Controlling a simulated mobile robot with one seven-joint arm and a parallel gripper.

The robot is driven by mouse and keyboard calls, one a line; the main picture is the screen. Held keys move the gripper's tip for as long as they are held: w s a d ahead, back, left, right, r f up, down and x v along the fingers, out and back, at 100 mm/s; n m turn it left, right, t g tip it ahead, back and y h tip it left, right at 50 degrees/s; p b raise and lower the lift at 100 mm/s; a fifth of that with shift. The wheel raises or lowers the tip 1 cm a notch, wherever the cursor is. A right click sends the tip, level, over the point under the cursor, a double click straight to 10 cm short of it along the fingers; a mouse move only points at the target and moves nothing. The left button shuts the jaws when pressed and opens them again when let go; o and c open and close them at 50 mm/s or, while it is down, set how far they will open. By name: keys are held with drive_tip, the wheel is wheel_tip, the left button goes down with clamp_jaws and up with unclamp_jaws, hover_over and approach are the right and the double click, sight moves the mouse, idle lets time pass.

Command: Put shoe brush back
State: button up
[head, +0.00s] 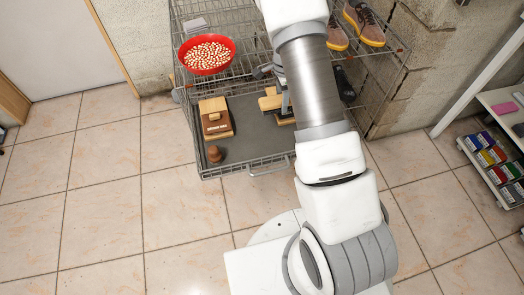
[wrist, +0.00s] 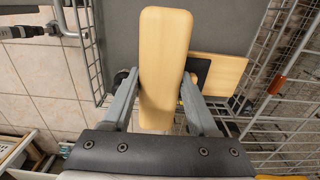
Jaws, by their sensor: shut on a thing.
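The shoe brush, with a pale wooden back (wrist: 165,50), is between the two fingers of my gripper (wrist: 161,85) in the wrist view. My gripper is shut on it. In the head view the brush (head: 269,102) shows just left of my gripper, over the grey pull-out tray (head: 252,137); my arm hides part of it. I cannot tell how high it is above the tray. Its bristles are not visible.
Another pale wooden piece (wrist: 222,72) lies below right of the brush in the wrist view. A brown-and-pale wooden block (head: 214,119) and a small brown knobbed item (head: 214,154) are left on the tray. A red bowl (head: 207,54) and shoes (head: 364,24) are on the wire rack.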

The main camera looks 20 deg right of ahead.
drive_tip(key=s+a+f, duration=0.2)
drive_tip(key=a, duration=0.1)
drive_tip(key=s+a+f+b, duration=0.1)
drive_tip(key=s+a+f, duration=0.1)
drive_tip(key=s, duration=0.1)
drive_tip(key=s+a+f+b, duration=0.1)
drive_tip(key=s+a+f, duration=0.1)
drive_tip(key=a, duration=0.1)
drive_tip(key=shift+s+a+f, duration=0.2)
drive_tip(key=shift+a+f, duration=0.1)
drive_tip(key=shift+f, duration=0.1)
drive_tip(key=shift+f+b, duration=0.9)
drive_tip(key=shift+f, duration=1.1)
drive_tip(key=shift+f, duration=0.15)
drive_tip(key=o, duration=1.3)
